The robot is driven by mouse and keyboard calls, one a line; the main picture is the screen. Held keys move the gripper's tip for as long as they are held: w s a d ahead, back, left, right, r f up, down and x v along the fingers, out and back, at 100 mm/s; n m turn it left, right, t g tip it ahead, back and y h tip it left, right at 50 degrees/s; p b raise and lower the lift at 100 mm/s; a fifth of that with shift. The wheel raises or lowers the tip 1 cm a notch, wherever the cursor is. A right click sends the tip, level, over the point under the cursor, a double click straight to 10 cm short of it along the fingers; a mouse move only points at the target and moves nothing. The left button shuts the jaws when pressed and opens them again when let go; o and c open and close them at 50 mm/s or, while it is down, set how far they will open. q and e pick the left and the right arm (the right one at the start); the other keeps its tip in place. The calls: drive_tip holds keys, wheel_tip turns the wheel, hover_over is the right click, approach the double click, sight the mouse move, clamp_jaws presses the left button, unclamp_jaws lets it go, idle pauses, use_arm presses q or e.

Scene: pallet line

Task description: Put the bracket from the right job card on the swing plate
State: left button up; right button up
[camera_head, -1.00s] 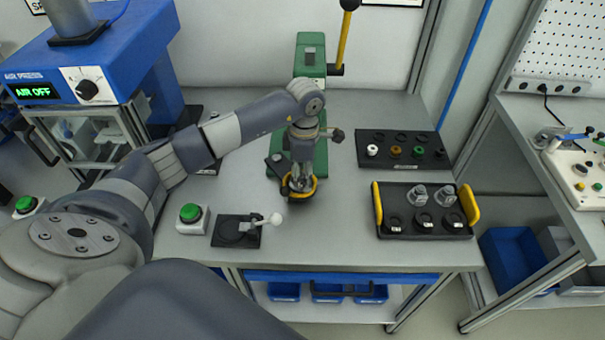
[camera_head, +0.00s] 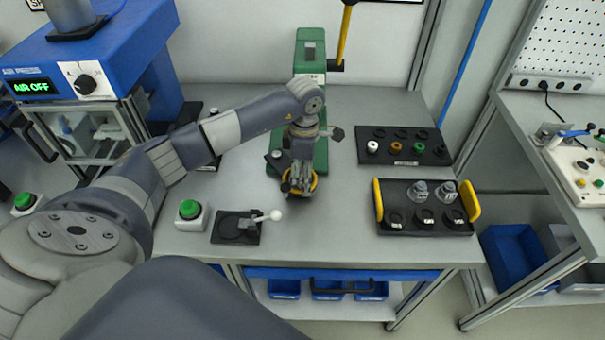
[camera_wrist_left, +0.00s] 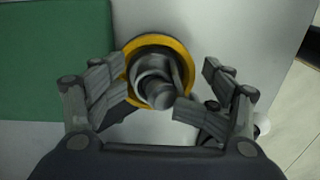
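A round swing plate with a yellow rim (camera_head: 315,184) projects at the front of the green press. It also shows in the left wrist view (camera_wrist_left: 183,50). A grey metal bracket (camera_wrist_left: 158,92) with a short round stub stands inside the yellow rim. My left gripper (camera_head: 300,180) is over the plate. In the left wrist view its fingers (camera_wrist_left: 157,100) are spread, one on each side of the bracket, with a gap visible on the left; contact on the right is unclear. My right gripper is not in view. I cannot make out the job cards.
A black tray with yellow handles (camera_head: 377,207) at the right holds two grey metal parts (camera_head: 446,190). Behind it is a black board (camera_head: 437,142) with small coloured pieces. A clamp with a white knob (camera_head: 275,215) and a green button (camera_head: 190,209) stand front left.

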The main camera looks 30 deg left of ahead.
use_arm(q)
drive_tip(key=shift+r+p, duration=0.45)
drive_tip(key=shift+r, duration=0.25)
drive_tip(key=shift+w+r+b, duration=0.2)
drive_tip(key=shift+r+b, duration=0.3)
drive_tip(key=shift+b, duration=0.2)
wheel_tip(320, 180, up, 10)
drive_tip(key=b, duration=0.2)
drive_tip(key=shift+r, duration=0.25)
